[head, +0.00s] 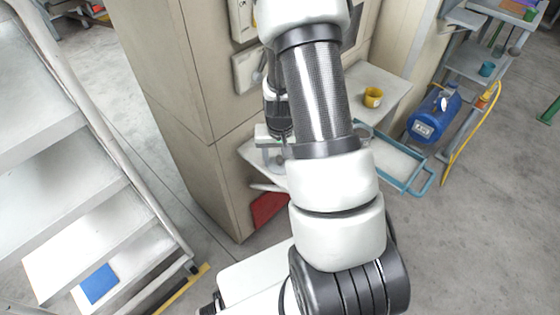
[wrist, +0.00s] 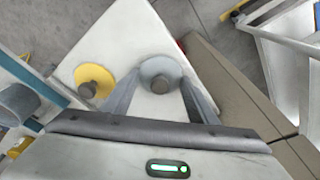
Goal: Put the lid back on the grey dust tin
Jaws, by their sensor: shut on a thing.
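The grey lid (wrist: 158,68), a round disc with a brown knob, shows between the fingers of my gripper (wrist: 160,88) in the wrist view. The gripper is shut on the lid, over the white shelf top (wrist: 135,30). I cannot tell whether the lid touches the shelf. The grey tin (wrist: 18,102) is at the left edge of the wrist view, apart from the gripper. In the head view, the tin (head: 362,131) is partly hidden behind my arm. My gripper (head: 273,157) shows small and partly hidden left of my arm there.
A yellow lid (wrist: 92,74) with a brown knob lies beside the grey one. A yellow tin (head: 373,97) stands behind the grey tin. A blue-framed tray (head: 418,185) is at the right. A tall cabinet (head: 165,70) stands close left of the gripper, with steps (head: 80,225) farther left.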

